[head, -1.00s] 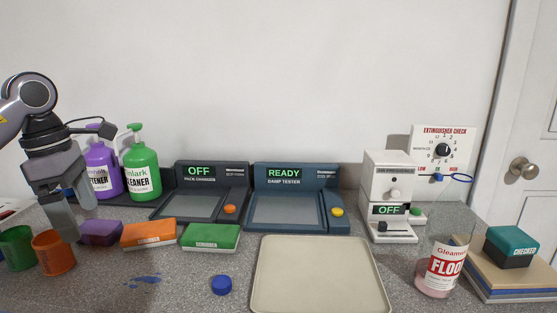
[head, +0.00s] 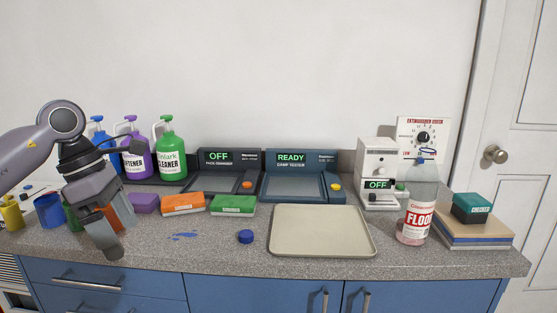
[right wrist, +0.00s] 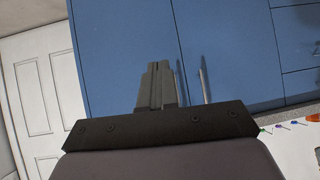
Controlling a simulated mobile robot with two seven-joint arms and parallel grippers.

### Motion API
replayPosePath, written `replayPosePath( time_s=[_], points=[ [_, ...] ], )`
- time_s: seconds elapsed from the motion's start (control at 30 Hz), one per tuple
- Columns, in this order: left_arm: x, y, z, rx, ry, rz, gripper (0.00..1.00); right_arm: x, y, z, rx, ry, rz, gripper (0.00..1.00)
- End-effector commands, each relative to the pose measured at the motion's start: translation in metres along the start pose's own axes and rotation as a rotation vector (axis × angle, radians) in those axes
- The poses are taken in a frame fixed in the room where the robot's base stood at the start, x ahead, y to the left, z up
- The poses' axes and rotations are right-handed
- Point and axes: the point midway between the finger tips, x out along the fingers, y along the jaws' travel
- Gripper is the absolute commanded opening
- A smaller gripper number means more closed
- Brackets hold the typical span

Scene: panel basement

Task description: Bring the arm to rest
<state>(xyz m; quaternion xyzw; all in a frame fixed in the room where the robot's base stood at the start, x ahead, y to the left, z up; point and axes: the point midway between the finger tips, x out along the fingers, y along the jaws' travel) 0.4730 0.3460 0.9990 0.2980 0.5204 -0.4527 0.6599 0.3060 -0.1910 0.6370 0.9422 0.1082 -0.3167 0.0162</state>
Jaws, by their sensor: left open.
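My left gripper (head: 113,238) hangs at the left of the counter in the head view, fingers pointing down. It is open, with nothing seen between its fingers. It covers part of an orange cup (head: 122,210) and a green cup behind it; I cannot tell whether it touches them. My right gripper (right wrist: 156,85) shows only in the right wrist view, in front of blue cabinet doors. Its fingers are together in the middle, with nothing seen in them. My right arm is not in the head view.
The counter (head: 210,262) holds purple, orange and green (head: 233,205) blocks, a blue cap (head: 245,237), an empty tray (head: 322,232), a pink-liquid bottle (head: 415,222) and stacked boards (head: 470,235). Pump bottles (head: 170,155) and testers stand behind. Blue cabinets (head: 255,290) lie below the front edge.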

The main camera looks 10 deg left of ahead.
Motion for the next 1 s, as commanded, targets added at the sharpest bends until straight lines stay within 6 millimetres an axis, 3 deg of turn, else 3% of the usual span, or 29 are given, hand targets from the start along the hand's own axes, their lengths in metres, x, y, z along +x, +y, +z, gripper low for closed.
replayPosePath(
  time_s=[0.1, 0.3, 0.43, 0.6, 0.8, 1.0],
  points=[
    [0.036, -0.018, 0.042, 0.019, -0.141, -0.106, 0.97, -0.004, 0.001, -0.011, -0.004, 0.012, 0.003, 0.0],
    [0.084, -0.064, 0.114, -0.043, -0.448, -0.34, 0.97, -0.009, 0.003, -0.019, -0.009, 0.017, 0.007, 0.0],
    [0.099, -0.096, 0.154, -0.16, -0.656, -0.517, 0.97, -0.013, 0.004, -0.021, -0.011, 0.01, 0.011, 0.0],
    [0.102, -0.123, 0.192, -0.399, -0.908, -0.755, 0.97, -0.02, 0.005, -0.026, -0.011, 0.009, 0.015, 0.0],
    [0.101, -0.128, 0.209, -0.8, -1.158, -1.02, 0.97, -0.027, 0.004, -0.03, -0.007, 0.007, 0.019, 0.0],
    [0.116, -0.11, 0.194, -1.315, -1.337, -1.241, 0.97, -0.033, 0.004, -0.036, -0.008, 0.004, 0.021, 0.0]
  ],
)
